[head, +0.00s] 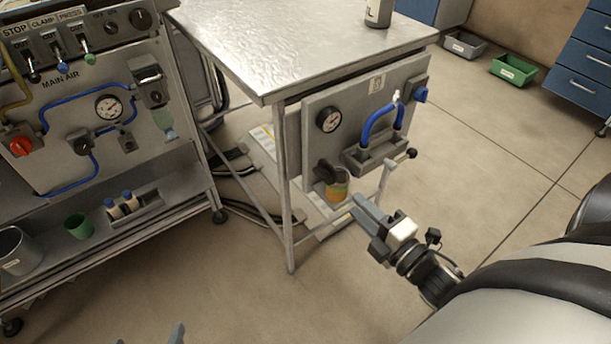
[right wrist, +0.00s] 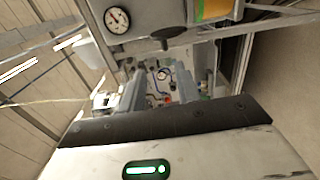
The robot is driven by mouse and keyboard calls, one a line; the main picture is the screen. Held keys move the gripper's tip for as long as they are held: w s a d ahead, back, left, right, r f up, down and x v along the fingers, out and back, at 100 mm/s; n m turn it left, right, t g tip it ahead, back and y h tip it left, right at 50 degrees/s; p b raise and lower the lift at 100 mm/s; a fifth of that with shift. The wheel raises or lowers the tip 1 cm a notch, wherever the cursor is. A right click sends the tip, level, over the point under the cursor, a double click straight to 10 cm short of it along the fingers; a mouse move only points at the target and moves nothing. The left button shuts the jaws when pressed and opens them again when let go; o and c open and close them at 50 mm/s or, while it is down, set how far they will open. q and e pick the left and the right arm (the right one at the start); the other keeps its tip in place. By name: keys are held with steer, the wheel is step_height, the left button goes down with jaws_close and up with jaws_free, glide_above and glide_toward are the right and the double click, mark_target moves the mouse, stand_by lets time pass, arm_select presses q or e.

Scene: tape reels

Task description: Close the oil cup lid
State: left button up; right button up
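The oil cup (head: 337,190), an amber cup with a green band, is mounted low on the grey panel under the table. A dark lid-like piece (head: 326,172) stands tilted at its upper left; its hinge is too small to make out. Part of the cup shows at the top of the right wrist view (right wrist: 213,9). My right gripper (head: 364,208) is just right of and below the cup, apart from it. Its fingers are spread and empty in the right wrist view (right wrist: 160,88). My left gripper (head: 150,338) barely shows at the bottom edge, its two tips apart.
The metal table (head: 300,45) overhangs the panel, with a leg (head: 287,190) left of the cup. A lever with a black knob (head: 411,153) and a blue hose (head: 378,122) are on the right. A control cart (head: 75,130) stands left. Floor in front is clear.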

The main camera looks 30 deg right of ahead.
mark_target(315, 167)
steer(key=w, duration=0.5)
steer(key=w+a+b, duration=0.1)
steer(key=w, duration=0.3)
steer(key=w+f, duration=0.1)
steer(key=w, duration=0.4)
steer(key=shift+w+a+b, duration=0.15)
steer(key=shift+w+b, duration=0.15)
steer(key=shift+b, duration=0.1)
arm_select(q)
steer(key=f, duration=0.3)
steer(key=shift+s+d+f+g, duration=0.15)
steer(key=shift+d+f+g, duration=0.2)
steer(key=shift+d+g, duration=0.05)
arm_select(e)
steer(key=shift+w, duration=0.35)
jaws_close()
